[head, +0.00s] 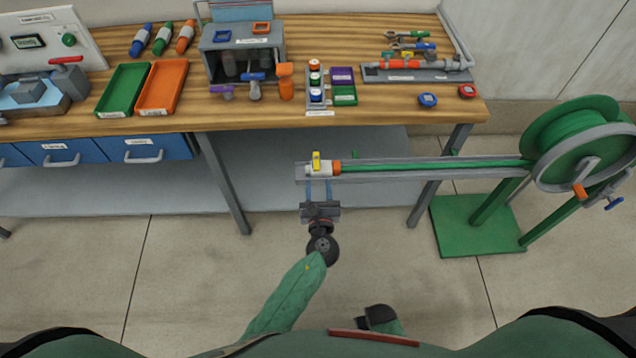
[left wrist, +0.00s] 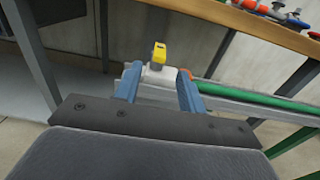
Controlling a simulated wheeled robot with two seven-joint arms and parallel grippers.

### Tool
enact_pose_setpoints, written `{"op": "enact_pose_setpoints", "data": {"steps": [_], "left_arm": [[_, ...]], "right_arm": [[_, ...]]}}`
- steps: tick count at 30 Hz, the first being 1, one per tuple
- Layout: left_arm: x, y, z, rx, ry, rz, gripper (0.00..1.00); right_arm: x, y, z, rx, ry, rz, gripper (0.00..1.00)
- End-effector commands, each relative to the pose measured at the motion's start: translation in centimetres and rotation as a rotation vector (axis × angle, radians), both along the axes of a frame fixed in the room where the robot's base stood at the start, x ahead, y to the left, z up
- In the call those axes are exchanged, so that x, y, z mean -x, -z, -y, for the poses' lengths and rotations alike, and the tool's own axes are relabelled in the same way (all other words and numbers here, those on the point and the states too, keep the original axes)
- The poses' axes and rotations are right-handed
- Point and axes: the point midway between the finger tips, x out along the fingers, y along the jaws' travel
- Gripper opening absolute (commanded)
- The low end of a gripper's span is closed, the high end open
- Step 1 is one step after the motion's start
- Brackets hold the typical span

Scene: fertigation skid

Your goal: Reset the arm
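My left gripper (head: 319,182) reaches forward from the lower middle of the head view. Its two blue fingers stand apart, and the left wrist view shows them from behind (left wrist: 158,82). Between and just beyond the fingertips is a white hose-end fitting with a yellow lever (head: 318,166), also in the left wrist view (left wrist: 160,66). The fingers do not look closed on it; whether a tip touches it I cannot tell. An orange collar (head: 337,167) joins the fitting to a green hose (head: 430,164) lying along a grey rail. My right gripper's fingers are not visible.
The rail (head: 400,178) runs right to a green hose reel (head: 580,150) on a green stand (head: 480,225). A wooden workbench (head: 430,117) with trays, bottles and fittings stands behind it. Blue drawers (head: 60,152) hang at left.

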Motion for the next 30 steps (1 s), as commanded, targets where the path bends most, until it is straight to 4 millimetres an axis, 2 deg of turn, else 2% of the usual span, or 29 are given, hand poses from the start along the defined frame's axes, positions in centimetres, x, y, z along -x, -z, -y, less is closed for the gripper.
{"op": "enact_pose_setpoints", "data": {"steps": [15, 19, 25, 30], "left_arm": [[0.0, 0.0, 0.0, 0.003, 0.0, 0.0, 0.4], [0.0, 0.0, 0.0, 0.063, 0.0, 0.002, 0.4], [0.0, 0.3, -0.5, 0.331, -0.031, -0.008, 0.4], [0.2, 2.4, -1.2, 0.698, -0.101, -0.078, 0.4]], "right_arm": [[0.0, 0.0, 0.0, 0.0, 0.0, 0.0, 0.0], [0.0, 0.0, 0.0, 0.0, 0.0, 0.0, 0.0], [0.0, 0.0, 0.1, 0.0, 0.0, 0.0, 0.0], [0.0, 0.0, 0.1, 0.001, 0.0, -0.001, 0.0]]}}
